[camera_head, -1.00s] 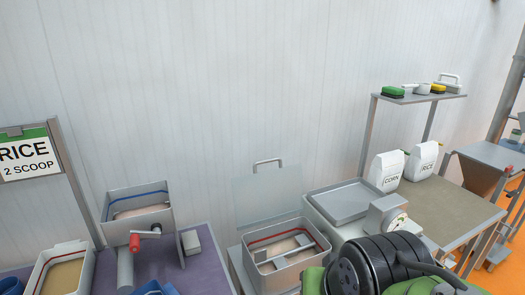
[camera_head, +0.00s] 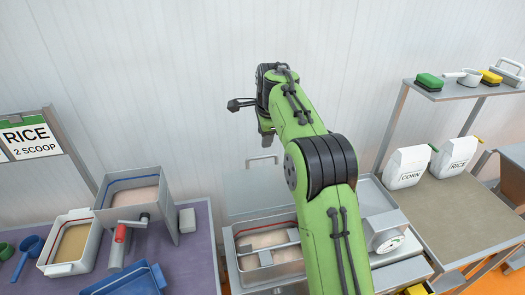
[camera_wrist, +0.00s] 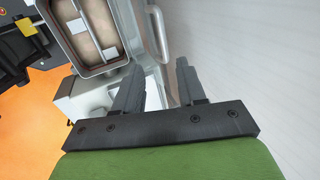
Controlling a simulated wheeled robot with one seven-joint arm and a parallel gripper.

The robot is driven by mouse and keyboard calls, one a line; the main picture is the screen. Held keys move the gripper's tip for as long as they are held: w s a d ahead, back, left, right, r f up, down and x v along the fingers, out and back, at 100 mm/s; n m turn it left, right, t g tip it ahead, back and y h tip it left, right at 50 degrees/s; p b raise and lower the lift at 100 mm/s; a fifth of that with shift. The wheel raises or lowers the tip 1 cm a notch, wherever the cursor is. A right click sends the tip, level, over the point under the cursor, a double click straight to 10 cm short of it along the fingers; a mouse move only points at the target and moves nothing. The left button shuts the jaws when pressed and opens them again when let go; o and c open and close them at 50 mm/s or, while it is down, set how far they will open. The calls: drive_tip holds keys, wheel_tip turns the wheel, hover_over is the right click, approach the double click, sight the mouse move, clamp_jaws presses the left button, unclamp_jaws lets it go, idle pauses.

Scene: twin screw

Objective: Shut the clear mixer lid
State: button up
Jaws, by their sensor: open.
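The mixer (camera_head: 230,262) is a metal box with a red band inside, pale contents and a paddle bar. Its clear lid (camera_head: 238,203) stands upright at the back, open, with a grey handle (camera_head: 262,159) on its top edge. In the wrist view the mixer (camera_wrist: 62,40) is at the upper left, and the handle (camera_wrist: 160,30) runs along the upper middle. My gripper (camera_wrist: 158,68) is open, its two fingers apart with nothing seen between them. The handle lies beyond the fingertips, roughly in line with the gap. In the head view my arm covers the mixer's right part.
A second mixer with a blue band (camera_head: 103,205), a grain bin (camera_head: 47,262) and a blue tray (camera_head: 150,278) stand at the left. The wall is close behind.

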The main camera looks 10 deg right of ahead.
sight(264, 156)
drive_tip(key=x, duration=1.1)
drive_tip(key=shift+w+d, duration=0.15)
drive_tip(key=shift+d, duration=0.15)
drive_tip(key=shift+w+d+f, duration=0.15)
drive_tip(key=shift+w, duration=0.05)
drive_tip(key=shift+s, duration=0.1)
clamp_jaws()
